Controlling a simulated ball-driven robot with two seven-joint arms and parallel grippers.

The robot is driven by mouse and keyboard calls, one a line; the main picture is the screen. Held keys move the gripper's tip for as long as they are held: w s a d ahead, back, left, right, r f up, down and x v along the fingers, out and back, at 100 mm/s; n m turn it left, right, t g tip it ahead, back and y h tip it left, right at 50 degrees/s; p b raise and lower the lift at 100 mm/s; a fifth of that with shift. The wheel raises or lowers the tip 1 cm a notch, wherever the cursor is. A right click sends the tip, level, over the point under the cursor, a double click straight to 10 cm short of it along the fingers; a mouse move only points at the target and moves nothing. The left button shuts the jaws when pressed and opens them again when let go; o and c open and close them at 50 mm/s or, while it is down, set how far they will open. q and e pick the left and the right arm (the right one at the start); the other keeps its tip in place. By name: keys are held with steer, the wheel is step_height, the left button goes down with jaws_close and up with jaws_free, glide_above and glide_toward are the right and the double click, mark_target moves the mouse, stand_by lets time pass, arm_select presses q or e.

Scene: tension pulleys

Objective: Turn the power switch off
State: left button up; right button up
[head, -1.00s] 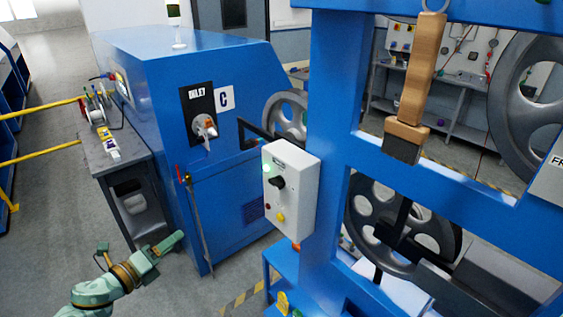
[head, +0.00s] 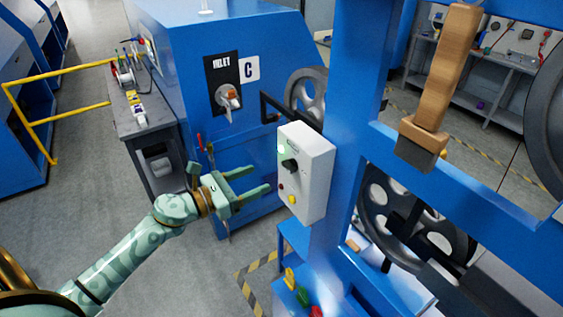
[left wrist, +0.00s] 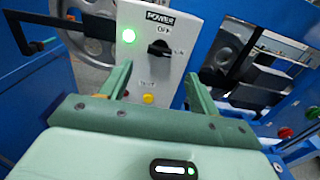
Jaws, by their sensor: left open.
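The power switch is a black rotary knob (head: 290,165) on a white control box (head: 315,175) fixed to a blue frame. In the left wrist view, the knob (left wrist: 160,48) sits under a POWER label, with OFF printed above it and its handle pointing roughly right. A green lamp (left wrist: 128,36) beside it is lit. My left gripper (head: 259,178) is open and empty, its two fingers pointing at the box front, apart from the knob. In the left wrist view, its fingers (left wrist: 160,75) spread below and to either side of the knob. My right gripper is not in view.
A yellow button (left wrist: 148,98) is low on the box. A black bar handle (head: 285,108) juts out left of the box. A blue cabinet (head: 180,60) with an inlet switch (head: 230,98) stands behind, and a wooden-handled tool (head: 440,80) hangs at right.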

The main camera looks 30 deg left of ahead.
mark_target(286, 166)
arm_select(q)
steer(key=p+x, duration=0.1)
steer(key=x, duration=0.7)
steer(key=shift+w+d+p, duration=0.15)
steer(key=shift+w+p, duration=0.05)
steer(key=shift+p, duration=0.2)
steer(key=shift+s, duration=0.1)
steer(key=c, duration=1)
